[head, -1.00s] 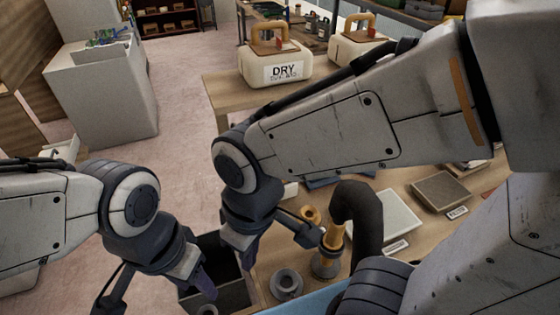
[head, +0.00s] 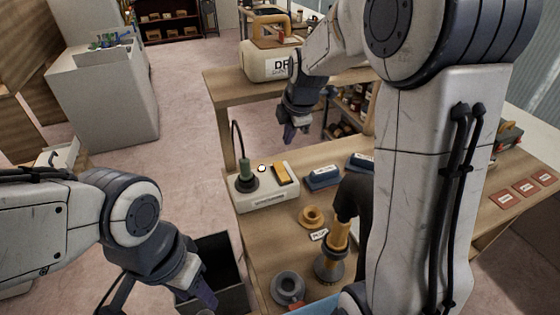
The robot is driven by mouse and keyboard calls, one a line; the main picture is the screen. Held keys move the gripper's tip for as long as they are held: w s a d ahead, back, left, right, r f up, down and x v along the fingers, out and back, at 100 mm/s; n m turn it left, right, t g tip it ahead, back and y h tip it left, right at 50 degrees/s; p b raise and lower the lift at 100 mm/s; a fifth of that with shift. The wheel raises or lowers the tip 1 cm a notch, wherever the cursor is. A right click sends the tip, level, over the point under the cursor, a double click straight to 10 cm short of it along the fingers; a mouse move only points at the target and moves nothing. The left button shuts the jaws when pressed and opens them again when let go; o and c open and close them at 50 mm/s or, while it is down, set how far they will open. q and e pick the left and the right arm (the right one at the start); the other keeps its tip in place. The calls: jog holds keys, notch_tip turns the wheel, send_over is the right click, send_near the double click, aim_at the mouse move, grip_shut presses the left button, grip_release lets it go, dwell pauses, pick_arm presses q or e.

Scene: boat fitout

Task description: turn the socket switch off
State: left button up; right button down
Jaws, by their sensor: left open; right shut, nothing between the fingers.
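A white socket box (head: 264,199) lies on the near-left part of the wooden bench. An amber rocker switch (head: 283,173) is on its right end, beside a small bright white round spot (head: 262,168). Which way the rocker is tipped is too small to tell. My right gripper (head: 288,134) is shut and empty, pointing down, above the switch in the picture and apart from it. My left gripper (head: 207,298) is open and empty at the lower left, by a dark bin.
The dark open bin (head: 222,244) stands beside the bench's left edge. A yellow ring (head: 311,216), a yellow-handled tool (head: 335,245), a grey ring (head: 287,288) and blue blocks (head: 323,177) are on the bench. A raised shelf holds a cream container marked DRY (head: 262,62).

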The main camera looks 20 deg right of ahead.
aim_at(279, 165)
jog(key=p+x, duration=0.2)
jog(key=x, duration=1.2)
jog(key=shift+p, duration=0.4)
